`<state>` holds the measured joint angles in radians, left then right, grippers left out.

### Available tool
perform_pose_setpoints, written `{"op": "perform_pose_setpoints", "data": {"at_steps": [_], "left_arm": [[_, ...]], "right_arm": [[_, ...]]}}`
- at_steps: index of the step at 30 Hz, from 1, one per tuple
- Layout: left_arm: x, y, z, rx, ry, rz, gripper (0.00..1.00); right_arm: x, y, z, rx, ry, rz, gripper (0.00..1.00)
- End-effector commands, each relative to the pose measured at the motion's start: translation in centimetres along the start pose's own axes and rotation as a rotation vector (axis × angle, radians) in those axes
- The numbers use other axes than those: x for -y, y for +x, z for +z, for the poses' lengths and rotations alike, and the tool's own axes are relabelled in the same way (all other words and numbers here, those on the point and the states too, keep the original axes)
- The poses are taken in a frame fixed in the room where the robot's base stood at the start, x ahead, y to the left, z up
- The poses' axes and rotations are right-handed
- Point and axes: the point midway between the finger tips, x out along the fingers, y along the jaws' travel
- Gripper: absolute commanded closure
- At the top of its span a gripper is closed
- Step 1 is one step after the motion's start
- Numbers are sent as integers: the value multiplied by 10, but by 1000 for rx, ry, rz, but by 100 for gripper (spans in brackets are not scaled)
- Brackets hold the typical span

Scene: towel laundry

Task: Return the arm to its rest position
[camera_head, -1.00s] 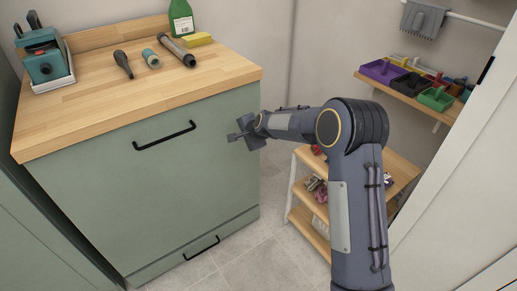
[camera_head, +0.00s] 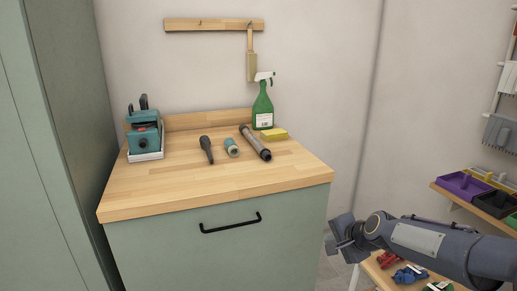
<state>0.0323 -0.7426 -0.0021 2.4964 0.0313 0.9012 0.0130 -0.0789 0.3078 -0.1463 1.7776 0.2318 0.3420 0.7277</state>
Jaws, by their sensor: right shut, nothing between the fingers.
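My right arm comes in from the lower right edge of the head view. Its gripper (camera_head: 344,240) is shut and empty. It appears just right of the green cabinet's front right corner, apart from the worktop. How far it stands from the cabinet side is hard to tell. My left gripper is not in view.
The green cabinet (camera_head: 160,250) has a wooden worktop (camera_head: 190,192) with a teal device (camera_head: 144,138), several tools, a yellow sponge (camera_head: 274,135) and a green spray bottle (camera_head: 262,108). A low wooden shelf (camera_head: 371,272) is under my right arm. Coloured bins (camera_head: 462,185) are at right.

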Motion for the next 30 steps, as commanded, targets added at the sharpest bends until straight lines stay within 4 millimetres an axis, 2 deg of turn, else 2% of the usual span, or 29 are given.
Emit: {"op": "perform_pose_setpoints", "data": {"at_steps": [1,3,6,10,15,24,25,30], "left_arm": [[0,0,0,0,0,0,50],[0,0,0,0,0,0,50],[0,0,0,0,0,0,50],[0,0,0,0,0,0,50],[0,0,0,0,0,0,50],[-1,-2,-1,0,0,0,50],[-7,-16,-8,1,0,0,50],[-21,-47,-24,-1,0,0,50]], "right_arm": [[-8,-33,8,18,-61,-2,100],[-25,-70,24,50,-163,8,100],[-53,-118,50,93,-315,21,100],[-94,-163,83,136,-500,41,100],[-140,-194,117,174,-675,68,100],[-203,-222,159,215,-906,118,100],[-188,-233,156,217,-900,117,100],[-161,-258,153,218,-897,116,100]]}}
